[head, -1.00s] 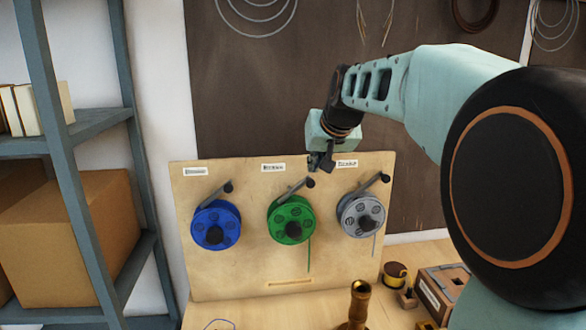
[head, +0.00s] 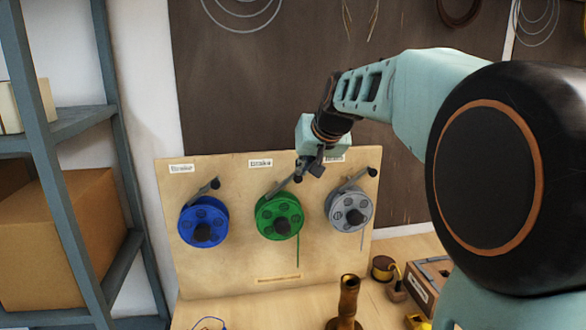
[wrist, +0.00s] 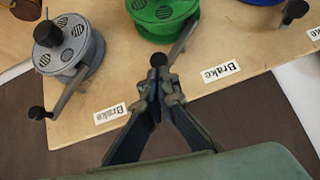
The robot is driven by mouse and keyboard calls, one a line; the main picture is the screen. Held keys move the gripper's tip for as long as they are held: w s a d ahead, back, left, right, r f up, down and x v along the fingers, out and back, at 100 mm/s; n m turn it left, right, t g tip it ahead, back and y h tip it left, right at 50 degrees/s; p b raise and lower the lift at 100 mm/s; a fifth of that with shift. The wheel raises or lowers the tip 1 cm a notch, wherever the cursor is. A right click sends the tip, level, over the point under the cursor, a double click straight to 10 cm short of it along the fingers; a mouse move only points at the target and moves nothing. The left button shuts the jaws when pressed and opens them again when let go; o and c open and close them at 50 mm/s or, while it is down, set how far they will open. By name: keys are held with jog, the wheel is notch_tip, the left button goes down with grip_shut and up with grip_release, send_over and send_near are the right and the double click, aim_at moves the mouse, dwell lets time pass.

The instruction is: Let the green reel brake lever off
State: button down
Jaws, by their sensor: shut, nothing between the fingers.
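The green reel (head: 279,222) hangs in the middle of an upright wooden board, and also shows in the wrist view (wrist: 158,20). Its grey brake lever (head: 284,187) slants up to the right to a black knob (wrist: 158,60). My gripper (head: 308,172) is at the lever's knob end, in front of the board. In the wrist view my gripper's fingertips (wrist: 159,80) are together and empty, right at the knob. I cannot tell whether they touch it. The gripper partly hides the knob in the head view.
A blue reel (head: 203,226) hangs to the left and a grey reel (head: 349,208) to the right, each with its own lever. A brass lamp part (head: 346,300) stands on the bench below. A shelf with a cardboard box (head: 60,240) is at the left.

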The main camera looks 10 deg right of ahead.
jog(key=shift+d+f+m+y+b, duration=0.3)
jog(key=shift+d+f+y+b, duration=0.15)
jog(key=shift+b, duration=0.45)
jog(key=d+f+y+b, duration=0.1)
jog(key=b, duration=0.2)
jog(key=f+m+y+b, duration=0.1)
jog(key=y+b, duration=0.1)
jog(key=b, duration=0.1)
jog(key=d+f+m+y+b, duration=0.1)
jog(key=f+b, duration=0.1)
jog(key=b, duration=0.1)
jog(key=shift+d+t, duration=0.3)
jog(key=shift+r, duration=0.3)
jog(key=shift+r+p, duration=0.5)
jog(key=shift+r, duration=0.2)
